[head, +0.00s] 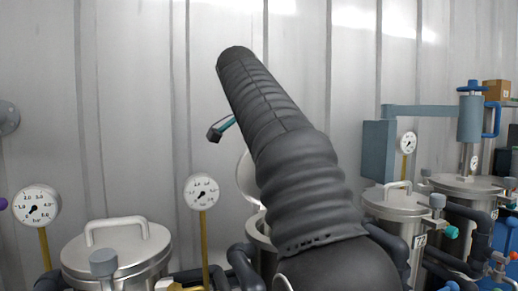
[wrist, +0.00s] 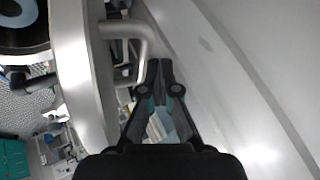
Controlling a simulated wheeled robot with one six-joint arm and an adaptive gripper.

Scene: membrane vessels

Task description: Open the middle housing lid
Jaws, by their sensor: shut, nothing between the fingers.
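The middle housing (head: 262,230) stands largely behind my arm in the head view. Its lid (head: 246,180) shows as a pale curved edge, tilted up steeply above the rim. In the wrist view the lid (wrist: 82,85) stands edge-on, with its bent grey handle (wrist: 128,32) on the right side. The dark round opening (wrist: 22,38) of a housing shows at the top left there. My gripper (wrist: 166,72) is shut and empty, its fingertips close beside the handle's lower end; I cannot tell whether they touch.
A left housing (head: 115,250) and a right housing (head: 392,208) have their lids down. Dark pipes (head: 244,268) run low around the vessels. A ribbed metal wall (head: 140,110) is close behind.

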